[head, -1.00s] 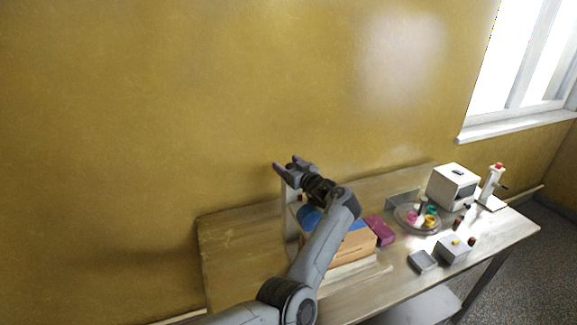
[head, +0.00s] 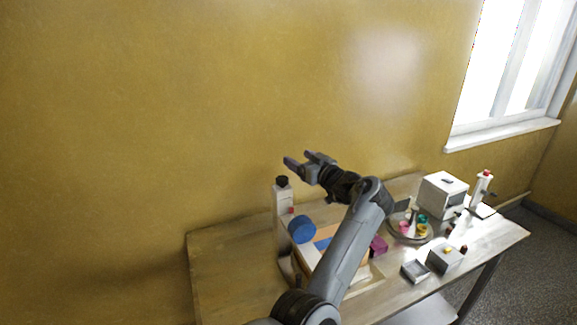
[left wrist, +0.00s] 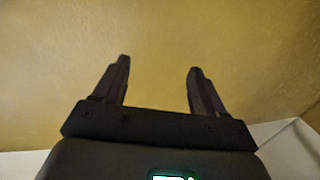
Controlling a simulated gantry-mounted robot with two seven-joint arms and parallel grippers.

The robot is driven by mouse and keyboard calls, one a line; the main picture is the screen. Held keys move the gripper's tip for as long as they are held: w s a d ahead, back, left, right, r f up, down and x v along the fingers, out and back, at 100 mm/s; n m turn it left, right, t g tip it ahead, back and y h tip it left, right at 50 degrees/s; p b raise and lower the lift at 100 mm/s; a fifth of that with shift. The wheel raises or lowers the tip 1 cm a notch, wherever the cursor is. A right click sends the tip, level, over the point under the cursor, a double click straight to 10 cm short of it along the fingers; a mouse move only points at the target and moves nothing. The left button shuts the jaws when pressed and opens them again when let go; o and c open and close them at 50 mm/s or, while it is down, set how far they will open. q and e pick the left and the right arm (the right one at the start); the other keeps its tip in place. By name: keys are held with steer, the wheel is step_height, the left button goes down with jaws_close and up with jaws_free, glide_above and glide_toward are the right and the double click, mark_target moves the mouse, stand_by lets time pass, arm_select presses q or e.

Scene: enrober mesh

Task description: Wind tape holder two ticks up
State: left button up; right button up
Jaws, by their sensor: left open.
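A white upright post (head: 283,205) with a black knob (head: 282,181) on top stands at the back left part of the table. A blue roll (head: 302,229) is at its right side, and a small red mark shows on the post. This looks like the tape holder. My left gripper (head: 297,160) is open and empty, up and to the right of the knob and apart from it. In the left wrist view its two fingers (left wrist: 158,68) are spread with only the yellow wall between them. My left forearm hides part of the table right of the roll. My right gripper is not in view.
Right of my arm are a round tray (head: 397,234) with colourful pieces, a white box (head: 443,194) and a white stand (head: 481,188) with a red top. The table's left end is clear.

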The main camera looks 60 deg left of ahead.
arm_select(q)
steer(key=shift+w+d+r, duration=0.25)
steer(key=shift+d+r, duration=0.2)
steer(key=shift+d, duration=0.3)
steer(key=shift+w+d+r, duration=0.25)
steer(key=shift+d+r, duration=0.2)
steer(key=shift+d, duration=0.25)
